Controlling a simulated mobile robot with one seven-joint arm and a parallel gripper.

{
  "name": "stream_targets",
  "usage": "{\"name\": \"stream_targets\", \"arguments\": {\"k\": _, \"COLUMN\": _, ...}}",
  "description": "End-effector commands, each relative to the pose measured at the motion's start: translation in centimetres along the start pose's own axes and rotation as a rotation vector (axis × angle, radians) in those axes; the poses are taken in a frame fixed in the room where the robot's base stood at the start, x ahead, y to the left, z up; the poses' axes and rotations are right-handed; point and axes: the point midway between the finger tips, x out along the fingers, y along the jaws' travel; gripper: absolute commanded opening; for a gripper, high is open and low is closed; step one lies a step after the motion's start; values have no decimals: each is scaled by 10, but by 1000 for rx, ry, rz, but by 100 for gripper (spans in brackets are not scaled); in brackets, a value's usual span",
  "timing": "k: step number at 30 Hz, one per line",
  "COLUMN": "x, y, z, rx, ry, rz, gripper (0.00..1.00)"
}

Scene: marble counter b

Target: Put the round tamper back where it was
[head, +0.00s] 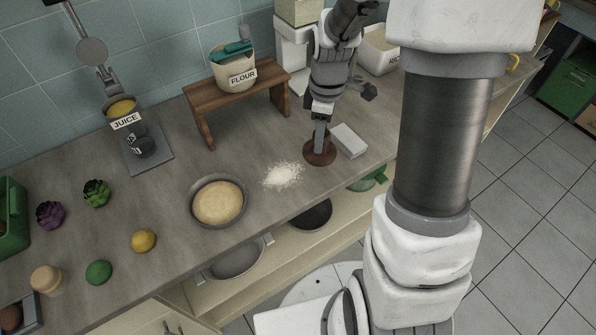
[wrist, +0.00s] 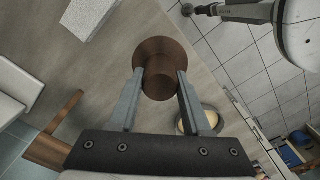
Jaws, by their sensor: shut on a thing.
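The round tamper (head: 319,153) is dark brown, with a wide disc base and a narrower round grip. In the head view it is upright, at or just above the counter between a white block and a heap of flour. My gripper (head: 320,140) points down and is shut on its grip. In the wrist view the tamper (wrist: 164,52) sits between the two fingertips of my gripper (wrist: 162,84), its disc base beyond them. I cannot tell whether the base touches the counter.
A white block (head: 349,140) lies close right of the tamper. A flour heap (head: 283,175) and a pan of dough (head: 242,208) are to its left. A wooden stand (head: 203,98) carries a flour bucket (head: 235,72). The counter's front edge (head: 290,223) is near, with an open shelf below.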

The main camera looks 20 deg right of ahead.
Motion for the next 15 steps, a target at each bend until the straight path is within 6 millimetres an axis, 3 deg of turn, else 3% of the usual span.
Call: {"name": "stream_targets", "arguments": {"k": 15, "x": -14, "y": -8, "z": 45, "rx": -881, "ry": -19, "rz": 2, "gripper": 4}}
